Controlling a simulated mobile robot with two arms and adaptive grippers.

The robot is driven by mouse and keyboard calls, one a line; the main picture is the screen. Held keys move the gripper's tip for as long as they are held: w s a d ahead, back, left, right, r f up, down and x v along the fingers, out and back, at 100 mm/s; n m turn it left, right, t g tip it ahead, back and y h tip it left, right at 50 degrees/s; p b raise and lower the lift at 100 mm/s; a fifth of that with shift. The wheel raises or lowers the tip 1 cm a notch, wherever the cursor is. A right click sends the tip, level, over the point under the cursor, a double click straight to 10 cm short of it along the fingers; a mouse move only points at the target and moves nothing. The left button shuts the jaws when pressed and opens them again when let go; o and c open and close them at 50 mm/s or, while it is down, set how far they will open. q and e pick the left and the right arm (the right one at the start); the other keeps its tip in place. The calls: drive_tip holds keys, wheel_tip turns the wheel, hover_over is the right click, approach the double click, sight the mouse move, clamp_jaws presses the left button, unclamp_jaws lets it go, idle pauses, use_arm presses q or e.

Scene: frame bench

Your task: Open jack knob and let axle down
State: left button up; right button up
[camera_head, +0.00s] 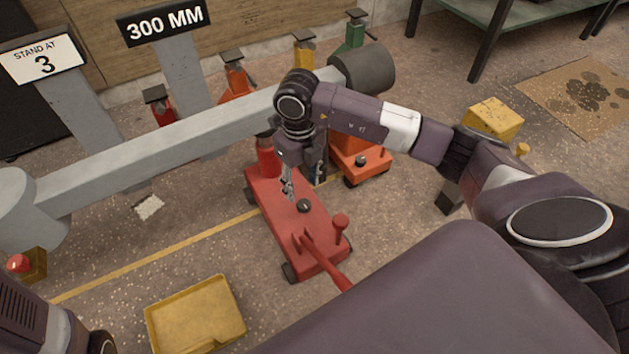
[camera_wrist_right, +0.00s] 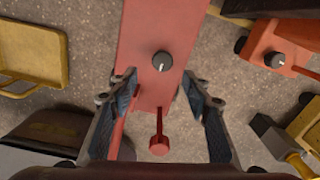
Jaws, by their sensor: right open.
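The red jack (camera_head: 270,200) stands on the floor with its post (camera_head: 267,160) rising beneath the grey axle (camera_head: 150,145); the contact at its top is hidden. A small black knob (camera_head: 304,206) with a pale pointer mark is on the jack's top face. In the right wrist view, the knob (camera_wrist_right: 162,61) lies ahead, between the lines of the two fingers. My right gripper (camera_head: 303,185) is open and empty above the jack, apart from the knob. It also shows open in the right wrist view (camera_wrist_right: 160,92). My left gripper is not in view.
An orange jack (camera_head: 361,160) stands right of the red one, with a yellow one (camera_head: 493,118) farther right. A yellow tray (camera_head: 195,312) lies on the floor at front left. Signs reading 300 MM (camera_head: 162,22) and STAND AT 3 (camera_head: 42,58) stand behind the axle.

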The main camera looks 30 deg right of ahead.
sight(304, 203)
drive_tip(key=shift+w+d+f, duration=0.2)
drive_tip(key=shift+f, duration=0.2)
drive_tip(key=shift+s+f+b, duration=0.1)
drive_tip(key=shift+f+b, duration=0.25)
drive_tip(key=shift+b, duration=0.15)
wheel_tip(304, 203, down, 6)
drive_tip(key=b, duration=0.4)
drive_tip(key=shift+f, duration=0.25)
drive_tip(key=shift+r, duration=0.1)
drive_tip(key=c, duration=1.2)
drive_tip(key=shift+o, duration=0.2)
